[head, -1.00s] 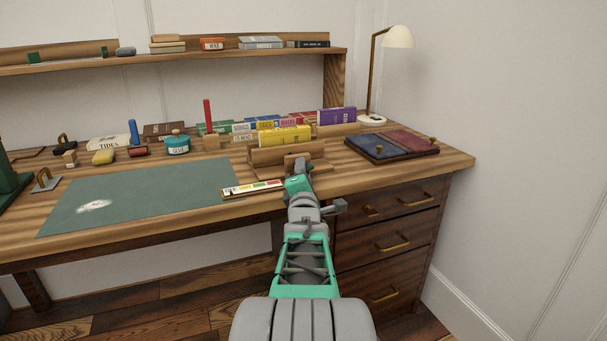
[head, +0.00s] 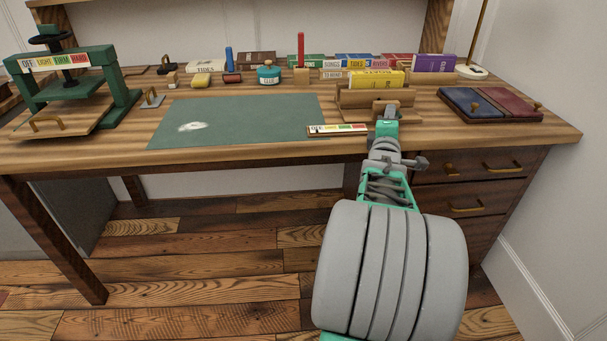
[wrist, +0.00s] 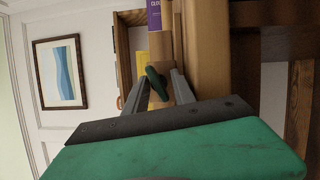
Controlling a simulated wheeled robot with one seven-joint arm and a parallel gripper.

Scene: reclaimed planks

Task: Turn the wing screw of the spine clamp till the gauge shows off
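The spine clamp (head: 372,97) is a pair of wooden beams at the desk's front edge, right of centre in the head view. Its gauge (head: 338,129) is a strip with pale, yellow, green and red fields, lying left of my gripper; I cannot read its pointer surely. The green wing screw (wrist: 157,83) shows in the wrist view, tilted, between the two grey fingers of my gripper (wrist: 158,78). A gap shows beside the wing, so the fingers look open around it. In the head view my gripper (head: 386,110) is at the clamp's front and hides the screw.
A yellow book (head: 376,79) stands behind the clamp's front beam. Blue and red boards (head: 490,104) lie to the right. A green mat (head: 240,120) lies left, mostly bare. A green press (head: 75,75) stands far left. Drawers (head: 470,180) are below the desk top.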

